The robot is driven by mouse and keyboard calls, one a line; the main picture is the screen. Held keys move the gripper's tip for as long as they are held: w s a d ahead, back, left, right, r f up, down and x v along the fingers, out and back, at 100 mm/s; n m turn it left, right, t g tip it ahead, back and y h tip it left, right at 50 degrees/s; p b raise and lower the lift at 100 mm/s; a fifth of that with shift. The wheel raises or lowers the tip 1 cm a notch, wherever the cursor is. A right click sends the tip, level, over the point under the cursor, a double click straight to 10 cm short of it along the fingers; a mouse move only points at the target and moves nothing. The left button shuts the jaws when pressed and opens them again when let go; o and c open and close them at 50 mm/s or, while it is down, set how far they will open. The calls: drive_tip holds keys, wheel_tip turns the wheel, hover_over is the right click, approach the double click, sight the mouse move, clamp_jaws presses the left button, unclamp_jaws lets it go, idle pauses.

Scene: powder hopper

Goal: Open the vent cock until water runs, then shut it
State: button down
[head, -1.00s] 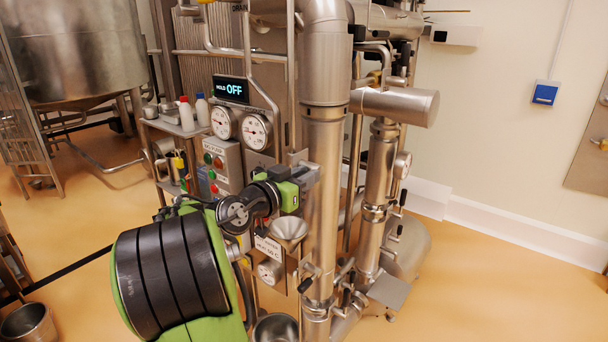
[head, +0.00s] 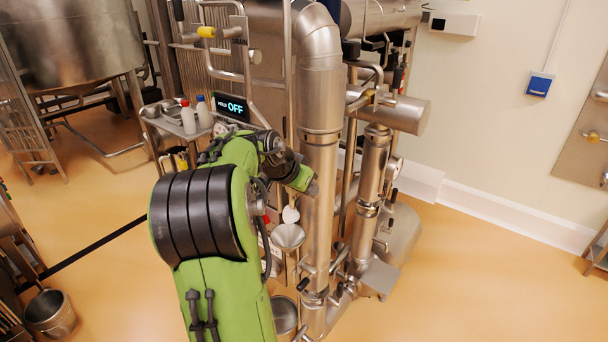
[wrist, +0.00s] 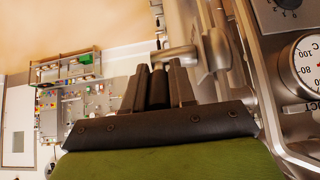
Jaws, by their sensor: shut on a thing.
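In the wrist view, the two dark fingers of my gripper (wrist: 165,88) are shut on a short metal lever (wrist: 176,57), which I take to be the vent cock's handle. The lever joins a metal fitting (wrist: 214,50) on its right. In the head view, my gripper (head: 313,187) is beside the thick vertical steel pipe (head: 319,150); its fingertips and the cock are too small or hidden to make out. A steel funnel (head: 289,236) is below my gripper. I see no running water in either view.
A display (head: 232,107) reads HOLD OFF. My arm covers the gauges and button box behind it. A dial in °C (wrist: 308,68) is close on the right in the wrist view. A bucket (head: 284,312) stands below the funnel. Open floor (head: 480,285) lies to the right.

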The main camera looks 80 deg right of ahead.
drive_tip(key=shift+s+d+r+t+y+p, duration=0.15)
drive_tip(key=shift+d+r+t+y+p, duration=0.2)
drive_tip(key=shift+y+p, duration=0.75)
drive_tip(key=c, duration=0.9)
unclamp_jaws()
drive_tip(key=shift+f, duration=0.1)
drive_tip(key=shift+c, duration=0.2)
drive_tip(key=p+v, duration=0.2)
drive_tip(key=v, duration=1.3)
drive_tip(key=shift+a+r, duration=0.3)
drive_tip(key=shift+a, duration=0.1)
idle(1.0)
